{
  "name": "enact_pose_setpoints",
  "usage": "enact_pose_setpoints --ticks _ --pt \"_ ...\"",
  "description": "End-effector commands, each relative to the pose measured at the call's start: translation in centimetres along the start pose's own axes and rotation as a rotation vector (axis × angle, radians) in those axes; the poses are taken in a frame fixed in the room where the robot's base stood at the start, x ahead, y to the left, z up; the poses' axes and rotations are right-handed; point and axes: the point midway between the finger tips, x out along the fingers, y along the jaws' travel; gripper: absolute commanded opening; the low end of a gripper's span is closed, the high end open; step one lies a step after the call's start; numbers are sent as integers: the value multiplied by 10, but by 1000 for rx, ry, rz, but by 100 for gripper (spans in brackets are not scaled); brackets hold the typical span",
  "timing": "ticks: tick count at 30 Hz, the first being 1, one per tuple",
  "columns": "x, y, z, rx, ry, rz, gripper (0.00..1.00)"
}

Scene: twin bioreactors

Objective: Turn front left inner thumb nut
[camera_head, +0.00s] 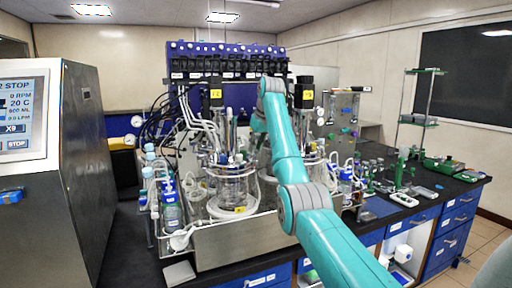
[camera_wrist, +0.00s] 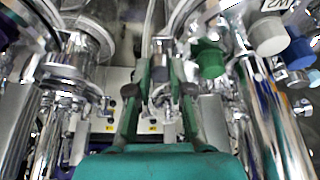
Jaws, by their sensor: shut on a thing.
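In the wrist view my gripper (camera_wrist: 161,72) reaches forward between shiny metal vessel parts. Its two dark green fingers stand either side of a small metal piece, and it is shut on this piece, which fits the thumb nut but is mostly hidden between the fingertips. In the head view the left bioreactor, a glass vessel (camera_head: 232,187) with a crowded metal top, stands left of my teal arm. The second bioreactor (camera_head: 318,150) is partly behind the arm. My gripper is hidden in the head view, and no thumb nut can be made out there.
A green cap (camera_wrist: 209,60) and a grey-white cap (camera_wrist: 269,36) sit close to the right of my gripper. Polished metal cylinders (camera_wrist: 272,115) crowd both sides. In the head view, tubing and bottles (camera_head: 170,215) flank the left vessel, and a control cabinet (camera_head: 82,150) stands far left.

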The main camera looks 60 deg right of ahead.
Motion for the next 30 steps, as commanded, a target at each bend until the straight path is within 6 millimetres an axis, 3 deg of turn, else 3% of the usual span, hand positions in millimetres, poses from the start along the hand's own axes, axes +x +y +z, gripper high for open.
enact_pose_setpoints --ticks 11,30 --pt "1 -2 0 91 -1 38 0" --pt "2 -8 -2 558 -3 231 0"
